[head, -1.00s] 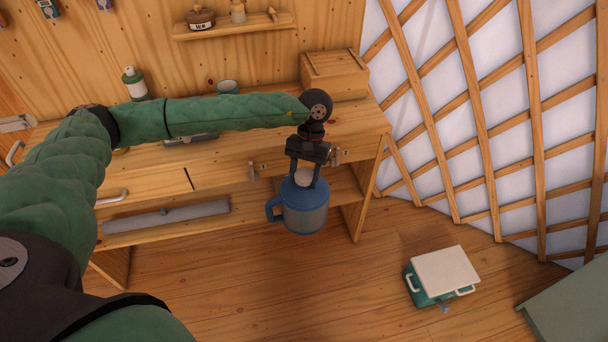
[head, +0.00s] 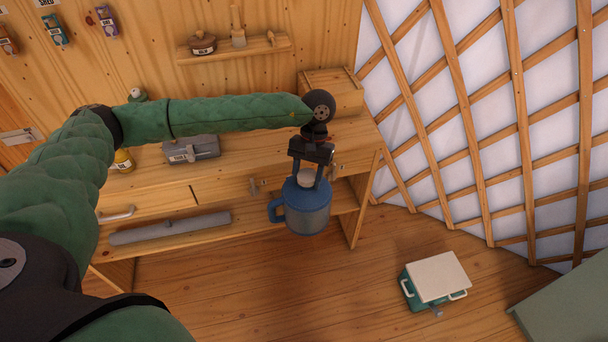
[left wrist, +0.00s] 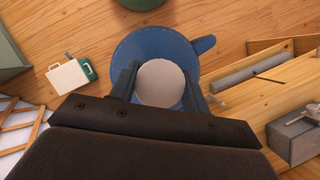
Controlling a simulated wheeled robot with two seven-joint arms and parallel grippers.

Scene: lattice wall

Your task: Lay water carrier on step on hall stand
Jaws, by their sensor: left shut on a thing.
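The water carrier is a blue jug (head: 306,208) with a side handle and a pale round cap. My left gripper (head: 308,178) is shut on it at the cap and holds it upright in the air, in front of the wooden bench. In the left wrist view the jug (left wrist: 150,50) hangs between the two fingers (left wrist: 158,85), with its handle to the right. I cannot make out a hall stand with a step for certain; a grey-green surface (head: 565,305) shows at the lower right edge. My right gripper is not in view.
The wooden bench (head: 230,185) carries a grey toolbox (head: 191,149) and a wooden box (head: 332,92); a long grey thing (head: 170,228) lies on its lower shelf. A teal case with a white top (head: 437,277) stands on the floor. Floor between is clear.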

